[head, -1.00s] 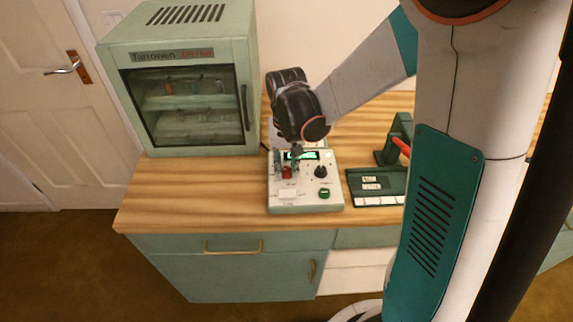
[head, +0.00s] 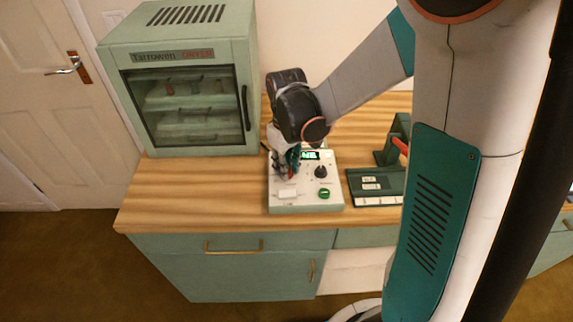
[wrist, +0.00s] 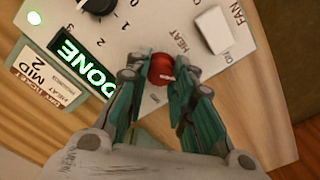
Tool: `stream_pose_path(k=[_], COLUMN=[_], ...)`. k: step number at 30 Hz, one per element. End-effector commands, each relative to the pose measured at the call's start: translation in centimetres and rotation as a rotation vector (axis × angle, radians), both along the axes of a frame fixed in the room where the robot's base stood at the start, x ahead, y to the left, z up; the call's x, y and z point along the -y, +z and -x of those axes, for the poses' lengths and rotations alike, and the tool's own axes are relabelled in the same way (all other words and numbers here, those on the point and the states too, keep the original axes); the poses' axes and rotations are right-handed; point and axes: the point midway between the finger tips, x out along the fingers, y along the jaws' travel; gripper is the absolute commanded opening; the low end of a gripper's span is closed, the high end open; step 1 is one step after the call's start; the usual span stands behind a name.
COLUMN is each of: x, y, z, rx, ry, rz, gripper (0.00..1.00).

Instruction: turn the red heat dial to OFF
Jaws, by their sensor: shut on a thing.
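The red heat dial (wrist: 161,68) sits on the white control panel (wrist: 135,40) beside the HEAT label. In the head view only a bit of red (head: 291,174) shows by the fingers. My gripper (wrist: 160,75) is shut on the dial, with one teal finger on each side. A thin white line shows on the dial's lower edge. The small labels around the dial are partly hidden or too blurred to read, so I cannot tell which setting it points at. My gripper (head: 287,166) reaches down to the panel in the head view.
On the panel are a lit green display (wrist: 83,67) reading DONE, a black knob (head: 321,171), a white FAN switch (wrist: 212,34) and a green button (head: 324,193). A dryer cabinet (head: 180,57) stands left. A dark green device (head: 375,183) stands right. Bare wood lies at the panel's left.

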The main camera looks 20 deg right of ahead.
Motion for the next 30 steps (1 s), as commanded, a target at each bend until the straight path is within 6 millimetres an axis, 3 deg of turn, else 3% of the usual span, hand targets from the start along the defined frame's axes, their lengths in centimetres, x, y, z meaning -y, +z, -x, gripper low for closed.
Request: stream_pose_path(k=[9, 23, 24, 26, 30], x=[0.00, 0.00, 0.00, 0.00, 0.00], y=[0.00, -0.01, -0.01, -0.01, 0.00], z=[0.00, 0.00, 0.00, 0.00, 0.00], rx=[0.000, 0.000, 0.000, 0.000, 0.000], ry=[0.101, 0.116, 0.116, 0.116, 0.115], rz=[0.000, 0.000, 0.000, 0.000, 0.000], gripper=[0.00, 0.00, 0.27, 0.40, 0.44])
